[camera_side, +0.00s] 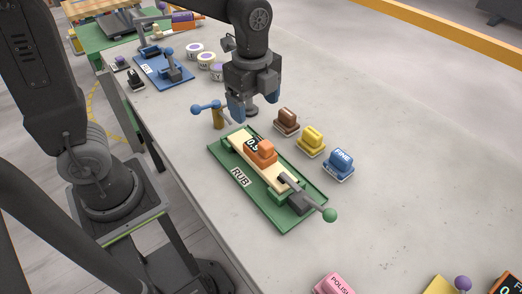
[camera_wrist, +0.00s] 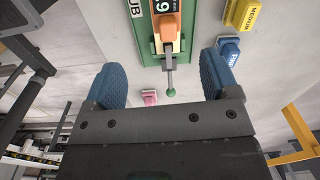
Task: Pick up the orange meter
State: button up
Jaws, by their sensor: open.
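At the bottom right corner of the side view, cut off by the frame, is an orange-edged item with a black face and pale digits (camera_side: 508,284); it looks like a meter. The orange block also shows at the top of the wrist view (camera_wrist: 167,27). My gripper (camera_side: 254,102) is open and empty above the slab, behind the fixture. Its blue fingers (camera_wrist: 160,82) stand apart in the wrist view.
Brown (camera_side: 286,121), yellow (camera_side: 311,139) and blue (camera_side: 339,161) blocks stand right of the fixture. A clamp lever with a green knob (camera_side: 330,215) juts from its front. A pink block (camera_side: 335,285) lies at the front. A blue fixture (camera_side: 164,68) stands behind.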

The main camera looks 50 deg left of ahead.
aim_at(261, 148)
jog(key=shift+m, duration=0.5)
jog(key=f, duration=0.9)
jog(key=shift+w+d+f, duration=0.15)
jog(key=shift+w+f, duration=0.05)
jog(key=shift+w, duration=0.15)
jog(key=f, duration=0.5)
jog(key=shift+w, duration=0.35)
jog(key=c, duration=1.2)
jog(key=shift+o, duration=0.2)
jog(key=shift+r, duration=0.15)
